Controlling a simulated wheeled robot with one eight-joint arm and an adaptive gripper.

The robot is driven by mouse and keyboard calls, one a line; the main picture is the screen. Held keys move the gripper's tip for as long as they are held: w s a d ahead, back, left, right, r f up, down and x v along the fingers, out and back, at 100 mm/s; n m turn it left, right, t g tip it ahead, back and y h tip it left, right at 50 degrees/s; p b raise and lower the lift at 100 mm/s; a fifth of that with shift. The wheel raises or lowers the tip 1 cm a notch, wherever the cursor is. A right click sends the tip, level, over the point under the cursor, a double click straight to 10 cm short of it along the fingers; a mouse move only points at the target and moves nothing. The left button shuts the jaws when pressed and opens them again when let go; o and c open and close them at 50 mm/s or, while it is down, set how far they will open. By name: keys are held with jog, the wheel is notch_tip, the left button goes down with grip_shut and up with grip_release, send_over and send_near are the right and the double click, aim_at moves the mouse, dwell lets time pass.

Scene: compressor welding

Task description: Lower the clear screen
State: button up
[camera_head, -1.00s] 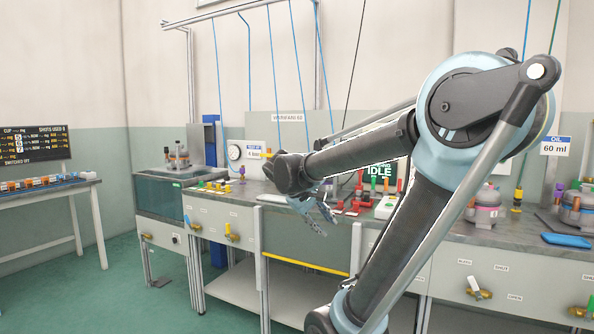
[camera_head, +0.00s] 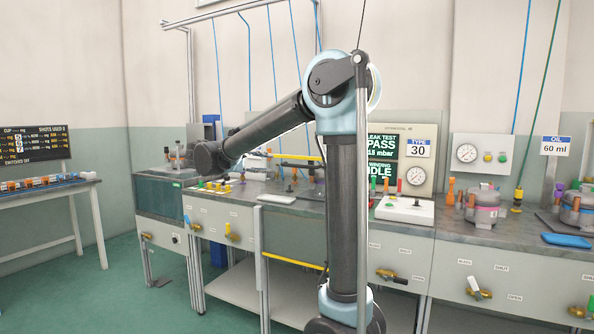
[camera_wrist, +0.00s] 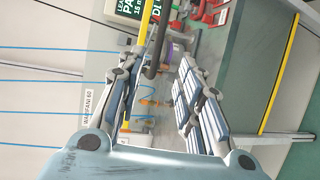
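My gripper (camera_wrist: 165,65) shows in the wrist view with its fingers spread apart and nothing clearly held. A yellow bar (camera_wrist: 146,22) and a dark curved rod (camera_wrist: 158,45) show between and behind the fingers, with contact unclear. In the head view the yellow bar (camera_head: 297,157) lies above the bench top, partly behind my arm. My gripper (camera_head: 258,162) is small there, left of the bar, and hard to make out. A grey-green panel with a yellow lower edge (camera_head: 290,261) fronts the bench. Which part is the clear screen, I cannot tell for sure; its transparent face is not distinct.
The bench top holds a white control box (camera_head: 404,210), several small coloured parts and a pump-like unit (camera_head: 484,205). A display panel (camera_head: 385,155) stands behind. Blue hoses (camera_head: 272,60) hang from an overhead rail. A side table (camera_head: 50,188) stands left; the floor before it is clear.

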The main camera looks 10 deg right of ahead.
aim_at(296, 166)
jog(key=x, duration=1.7)
grip_shut()
